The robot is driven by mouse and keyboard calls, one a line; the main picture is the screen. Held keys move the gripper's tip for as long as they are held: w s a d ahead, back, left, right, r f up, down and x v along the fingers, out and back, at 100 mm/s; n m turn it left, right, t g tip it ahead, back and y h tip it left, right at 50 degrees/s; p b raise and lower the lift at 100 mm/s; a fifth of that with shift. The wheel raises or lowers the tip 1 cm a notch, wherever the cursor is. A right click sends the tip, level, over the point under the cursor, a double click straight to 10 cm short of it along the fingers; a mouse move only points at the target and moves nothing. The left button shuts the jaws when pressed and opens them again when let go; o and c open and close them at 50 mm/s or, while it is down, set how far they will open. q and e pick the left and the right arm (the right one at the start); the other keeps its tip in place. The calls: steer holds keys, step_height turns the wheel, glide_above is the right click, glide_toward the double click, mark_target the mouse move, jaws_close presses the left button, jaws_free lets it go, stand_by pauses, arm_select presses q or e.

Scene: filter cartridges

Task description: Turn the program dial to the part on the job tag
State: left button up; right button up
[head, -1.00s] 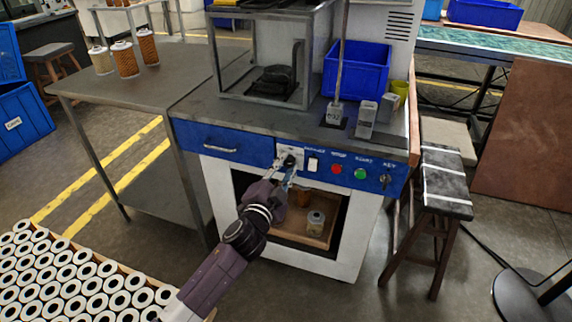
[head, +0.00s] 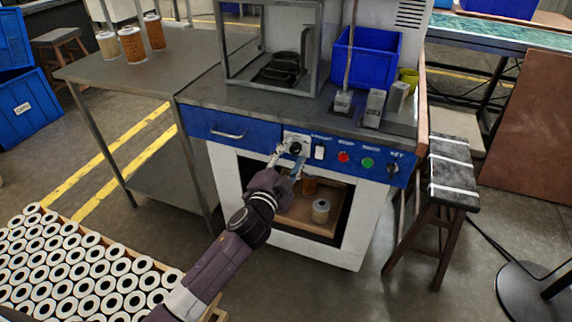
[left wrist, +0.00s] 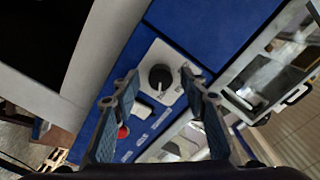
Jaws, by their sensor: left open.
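The program dial (head: 296,148) is a round black knob on a white plate at the left of the blue control panel. My left gripper (head: 285,163) is open in front of the dial. In the left wrist view its two fingertips (left wrist: 160,85) stand on either side of the knob, and no contact is visible. A small grey tag-like piece (head: 343,102) with dark marks stands on the counter; its writing is not legible. My right gripper is not in view.
Right of the dial are a white switch (head: 319,152), a red button (head: 343,157), a green button (head: 367,163) and a key switch (head: 392,169). A drawer handle (head: 228,134) sits to the left. Below is an open bay holding a cartridge (head: 320,210).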

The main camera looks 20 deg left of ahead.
arm_select(q)
steer(key=s, duration=1.1)
steer(key=shift+s+a+r, duration=0.15)
steer(key=shift+s+a, duration=0.05)
steer(key=shift+s, duration=0.05)
steer(key=shift+a, duration=0.1)
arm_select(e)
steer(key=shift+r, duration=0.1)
